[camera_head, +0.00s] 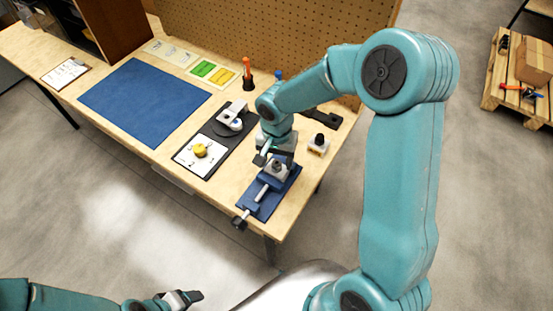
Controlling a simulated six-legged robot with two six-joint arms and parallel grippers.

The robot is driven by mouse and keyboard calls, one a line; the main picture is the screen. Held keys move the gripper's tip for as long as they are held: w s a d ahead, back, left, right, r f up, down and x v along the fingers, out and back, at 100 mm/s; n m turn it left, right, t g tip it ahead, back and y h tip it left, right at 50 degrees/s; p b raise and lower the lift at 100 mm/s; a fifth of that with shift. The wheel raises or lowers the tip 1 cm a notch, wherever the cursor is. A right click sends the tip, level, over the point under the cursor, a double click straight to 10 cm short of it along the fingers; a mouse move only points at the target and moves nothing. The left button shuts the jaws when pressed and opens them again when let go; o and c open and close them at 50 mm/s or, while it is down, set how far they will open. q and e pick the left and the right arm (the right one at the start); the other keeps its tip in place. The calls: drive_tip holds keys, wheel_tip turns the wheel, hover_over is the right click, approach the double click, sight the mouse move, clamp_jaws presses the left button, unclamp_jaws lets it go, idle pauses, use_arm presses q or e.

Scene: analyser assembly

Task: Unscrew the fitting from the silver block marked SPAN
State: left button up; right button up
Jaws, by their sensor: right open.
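A small silver block (280,175) with a dark round top sits in the jaws of a blue vise (257,204) near the table's right front corner. A second pale block with a black knob (319,141) stands to its right on the table. No SPAN marking is legible on either block. My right gripper (272,157) is open, pointing down, just above and behind the block in the vise. I cannot tell whether it touches the fitting. My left gripper (184,298) is low at the bottom left, away from the table, and its jaws are unclear.
Left of the vise, a white plate with a yellow knob (200,150) and a white bracket part (234,116) lie on a dark base. A blue mat (140,98), clipboard (65,72), coloured cards and an orange-handled tool (248,74) are farther off. A pegboard (265,35) bounds the back.

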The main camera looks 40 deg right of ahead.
drive_tip(key=shift+a+f, duration=0.1)
drive_tip(key=shift+f, duration=0.45)
drive_tip(key=c, duration=1.1)
drive_tip(key=n, duration=0.2)
drive_tip(key=shift+n+p, duration=0.3)
drive_tip(key=shift+n, duration=0.7)
drive_tip(key=shift+n, duration=0.6)
drive_tip(key=n+p, duration=0.1)
drive_tip(key=n, duration=0.1)
drive_tip(key=shift+n, duration=0.4)
